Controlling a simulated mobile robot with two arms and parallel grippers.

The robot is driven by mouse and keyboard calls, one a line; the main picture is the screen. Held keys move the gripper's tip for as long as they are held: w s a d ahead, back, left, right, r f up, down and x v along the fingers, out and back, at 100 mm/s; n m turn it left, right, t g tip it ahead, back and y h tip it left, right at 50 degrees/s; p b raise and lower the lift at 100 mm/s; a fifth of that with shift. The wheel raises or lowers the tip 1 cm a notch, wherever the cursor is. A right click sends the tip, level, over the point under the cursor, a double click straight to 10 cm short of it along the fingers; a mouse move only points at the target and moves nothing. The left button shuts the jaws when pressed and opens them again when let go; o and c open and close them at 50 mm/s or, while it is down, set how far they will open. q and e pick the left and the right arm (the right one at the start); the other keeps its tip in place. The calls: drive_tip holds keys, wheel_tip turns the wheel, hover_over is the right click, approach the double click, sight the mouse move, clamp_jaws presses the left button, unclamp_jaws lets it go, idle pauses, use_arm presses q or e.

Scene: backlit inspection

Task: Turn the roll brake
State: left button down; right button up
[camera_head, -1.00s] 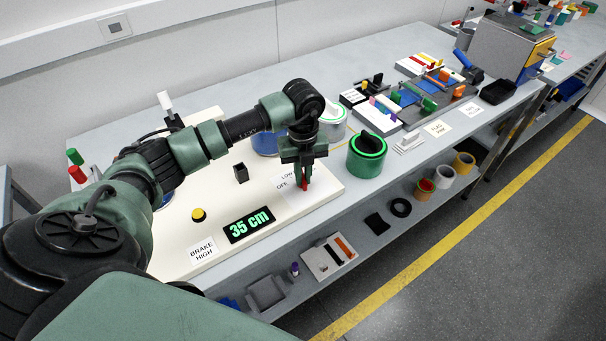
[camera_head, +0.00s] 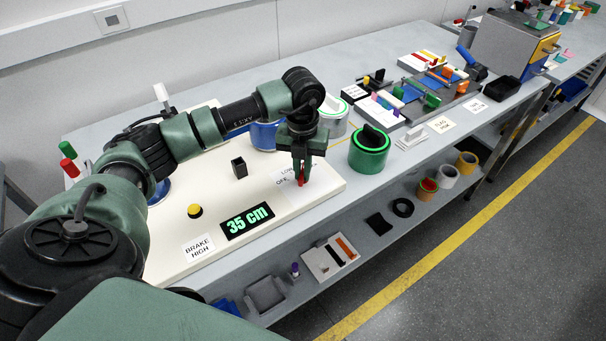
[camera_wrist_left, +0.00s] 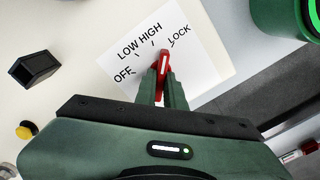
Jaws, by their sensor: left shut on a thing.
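The roll brake is a small red knob (camera_wrist_left: 164,62) with a white line, on a white label (camera_wrist_left: 190,62) marked OFF, LOW, HIGH and LOCK. In the left wrist view its line points up the picture, toward the gap between HIGH and LOCK. My left gripper (camera_head: 302,178) reaches straight down at the front right of the cream board (camera_head: 328,184) and is shut on the knob, hiding part of it. A card (camera_head: 198,248) on the board reads BRAKE HIGH. My right gripper is not in view.
A display (camera_head: 247,221) reading 35 cm, a yellow button (camera_head: 195,210) and a black post (camera_head: 239,167) stand left of the gripper. A green canister (camera_head: 369,152) stands close on its right. Trays and blocks fill the bench farther right.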

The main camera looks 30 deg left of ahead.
sight(302, 172)
use_arm(q)
drive_tip(key=shift+a+m+b, duration=0.1)
drive_tip(key=shift+m+b, duration=0.75)
drive_tip(key=shift+m, duration=0.55)
drive_tip(key=shift+r, duration=0.1)
drive_tip(key=c, duration=1.5)
unclamp_jaws()
wheel_tip(302, 172, up, 8)
drive_tip(key=shift+f+b, duration=0.1)
drive_tip(key=shift+b, duration=0.65)
drive_tip(key=shift+f, duration=0.1)
